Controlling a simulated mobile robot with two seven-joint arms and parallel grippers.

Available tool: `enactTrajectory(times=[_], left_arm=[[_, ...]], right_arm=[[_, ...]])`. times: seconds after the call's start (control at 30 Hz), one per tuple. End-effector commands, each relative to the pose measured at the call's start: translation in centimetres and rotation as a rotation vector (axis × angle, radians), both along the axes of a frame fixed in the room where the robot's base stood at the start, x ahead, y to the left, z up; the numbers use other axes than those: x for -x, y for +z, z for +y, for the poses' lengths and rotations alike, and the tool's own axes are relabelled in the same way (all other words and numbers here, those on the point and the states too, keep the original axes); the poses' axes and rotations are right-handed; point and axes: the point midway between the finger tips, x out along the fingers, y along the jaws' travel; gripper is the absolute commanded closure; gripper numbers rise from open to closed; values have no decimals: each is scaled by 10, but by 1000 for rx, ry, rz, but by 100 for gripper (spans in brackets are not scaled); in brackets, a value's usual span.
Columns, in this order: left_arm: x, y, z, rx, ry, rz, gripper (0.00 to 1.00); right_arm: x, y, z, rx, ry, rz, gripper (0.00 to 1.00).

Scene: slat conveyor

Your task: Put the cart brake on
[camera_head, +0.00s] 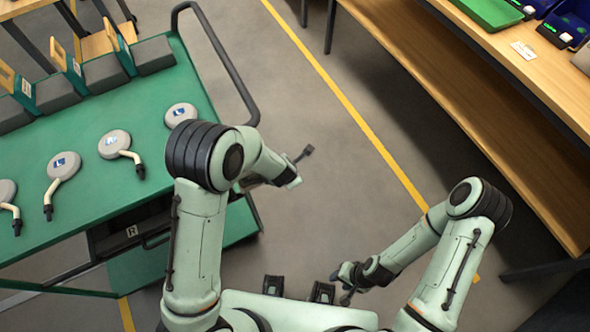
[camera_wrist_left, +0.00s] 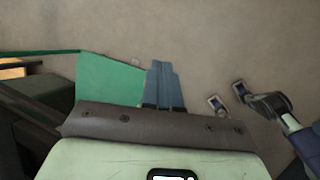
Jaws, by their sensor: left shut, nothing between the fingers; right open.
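The green cart (camera_head: 130,180) stands at the left in the head view, with a dark tubular handle (camera_head: 222,55) at its far right end. Under its top is a dark unit (camera_head: 132,232) marked "R", above a green lower deck (camera_head: 182,262). I cannot make out the brake. My left gripper (camera_wrist_left: 162,66) is shut and empty over the floor in the left wrist view, beside a green panel (camera_wrist_left: 108,82); in the head view its arm reaches past the cart's right side. My right gripper (camera_head: 345,285) is open and empty, low near my base, away from the cart.
Several round grey pads with bent stems (camera_head: 114,144) lie on the cart top, with grey blocks (camera_head: 103,73) behind. A wooden bench (camera_head: 500,40) with a lower shelf (camera_head: 470,110) stands at the right. The floor between, crossed by a yellow line (camera_head: 345,100), is clear.

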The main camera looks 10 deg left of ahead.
Motion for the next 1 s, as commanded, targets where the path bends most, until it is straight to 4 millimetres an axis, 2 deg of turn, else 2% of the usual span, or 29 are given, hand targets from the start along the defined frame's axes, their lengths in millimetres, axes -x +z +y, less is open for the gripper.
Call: enactTrajectory(times=[0.1,0.3,1.0], left_arm=[[2,-9,5,0,3,1,100],[3,-15,9,0,1,1,100],[1,-11,11,0,0,0,100]], right_arm=[[4,-7,0,0,0,4,57],[6,-11,0,0,0,7,57],[4,-7,0,0,0,4,57]])
